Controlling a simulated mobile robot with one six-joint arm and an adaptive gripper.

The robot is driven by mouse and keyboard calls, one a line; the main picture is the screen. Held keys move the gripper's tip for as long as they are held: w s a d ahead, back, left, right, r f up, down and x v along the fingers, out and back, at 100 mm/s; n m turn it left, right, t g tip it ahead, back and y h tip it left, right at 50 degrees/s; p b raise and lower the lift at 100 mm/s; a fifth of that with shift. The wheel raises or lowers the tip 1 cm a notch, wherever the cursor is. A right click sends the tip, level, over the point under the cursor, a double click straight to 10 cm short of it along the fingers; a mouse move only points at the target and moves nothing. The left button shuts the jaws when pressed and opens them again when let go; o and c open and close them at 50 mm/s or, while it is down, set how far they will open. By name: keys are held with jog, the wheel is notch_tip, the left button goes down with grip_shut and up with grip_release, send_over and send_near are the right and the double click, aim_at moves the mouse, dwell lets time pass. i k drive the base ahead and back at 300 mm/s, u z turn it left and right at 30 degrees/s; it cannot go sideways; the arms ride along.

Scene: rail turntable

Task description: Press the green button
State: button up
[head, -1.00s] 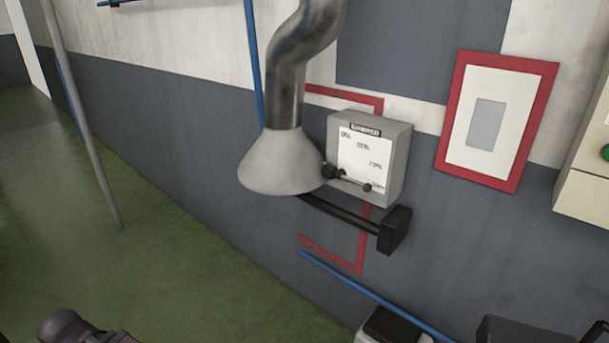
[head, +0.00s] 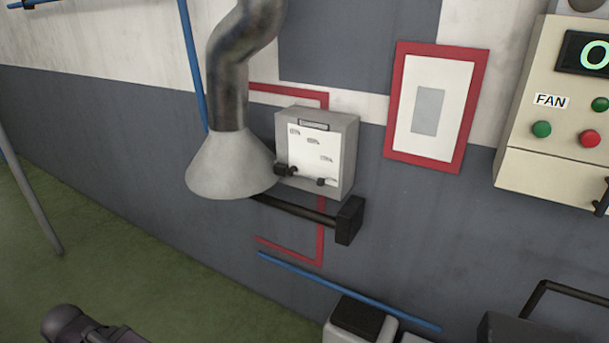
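A green button (head: 542,129) sits on a cream control panel (head: 540,172) on the wall at the right, just below a "FAN" label. A second round green button or lamp (head: 600,104) shows near the right edge, above a red button (head: 590,139). A dark display with a lit green character is above them. The panel's right side is cut off by the picture edge. A dark part that looks like my arm shows at the bottom left, far from the panel. My gripper's fingers are not in view.
A metal duct with a cone hood (head: 231,165) hangs left of a grey wall box (head: 347,153). A red-framed board (head: 395,105) is between box and panel. A black bar with an end block (head: 349,220) juts below. Dark equipment stands at the bottom right. Green floor is clear at left.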

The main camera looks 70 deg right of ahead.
aim_at(542, 128)
jog(key=u, duration=0.6)
jog(key=k, duration=0.1)
jog(key=z, duration=2.55)
jog(key=i, duration=0.55)
jog(key=z, duration=0.1)
jog(key=k, duration=0.55)
